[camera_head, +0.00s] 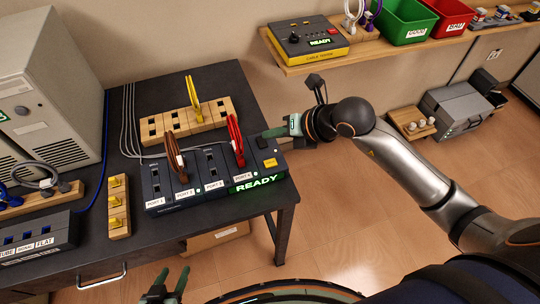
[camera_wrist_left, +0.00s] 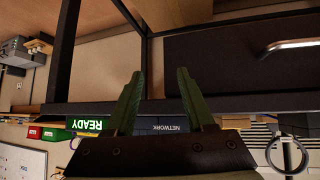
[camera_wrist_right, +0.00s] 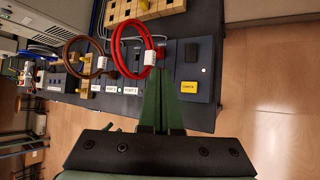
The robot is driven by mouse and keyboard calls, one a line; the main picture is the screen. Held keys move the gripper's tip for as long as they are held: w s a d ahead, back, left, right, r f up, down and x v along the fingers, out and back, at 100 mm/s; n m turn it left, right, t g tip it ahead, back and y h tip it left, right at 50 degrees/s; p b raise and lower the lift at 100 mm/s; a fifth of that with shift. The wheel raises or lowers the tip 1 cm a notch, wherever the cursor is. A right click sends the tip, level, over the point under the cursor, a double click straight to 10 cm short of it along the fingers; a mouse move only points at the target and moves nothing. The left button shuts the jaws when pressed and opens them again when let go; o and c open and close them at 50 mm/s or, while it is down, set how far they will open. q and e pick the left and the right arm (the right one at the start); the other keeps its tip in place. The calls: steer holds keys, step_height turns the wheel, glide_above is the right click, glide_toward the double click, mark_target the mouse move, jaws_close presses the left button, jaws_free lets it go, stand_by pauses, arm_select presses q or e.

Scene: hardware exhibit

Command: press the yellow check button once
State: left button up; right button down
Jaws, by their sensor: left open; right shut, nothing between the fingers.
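The yellow check button (camera_head: 270,162) is on the right end of the dark port box (camera_head: 215,172), which stands on the black table. It also shows in the right wrist view (camera_wrist_right: 189,86). My right gripper (camera_head: 262,135) is shut and empty, behind the button in the head view, its tips over the box's right end. In the right wrist view the fingers (camera_wrist_right: 160,80) lie left of the button and apart from it in the picture. A green READY display (camera_head: 256,184) is lit on the box front. My left gripper (camera_head: 172,276) is open and empty, in front of the table.
A brown cable (camera_head: 175,155) and a red cable (camera_head: 236,140) stand up from the port box. A wooden block rack (camera_head: 190,118) with a yellow cable stands behind. A cable tester (camera_head: 305,42) sits on the wall shelf.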

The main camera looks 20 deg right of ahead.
mark_target(273, 165)
steer(key=shift+d, duration=0.1)
stand_by(0.3)
step_height(273, 165, down, 9)
steer(key=b, duration=0.7)
steer(key=shift+r, duration=0.1)
stand_by(1.7)
steer(key=shift+f+b, duration=0.4)
steer(key=shift+f+b, duration=0.35)
steer(key=shift+f, duration=0.15)
stand_by(0.5)
steer(key=shift+r, duration=0.1)
steer(key=shift+r+p, duration=0.7)
steer(key=shift+r, duration=0.1)
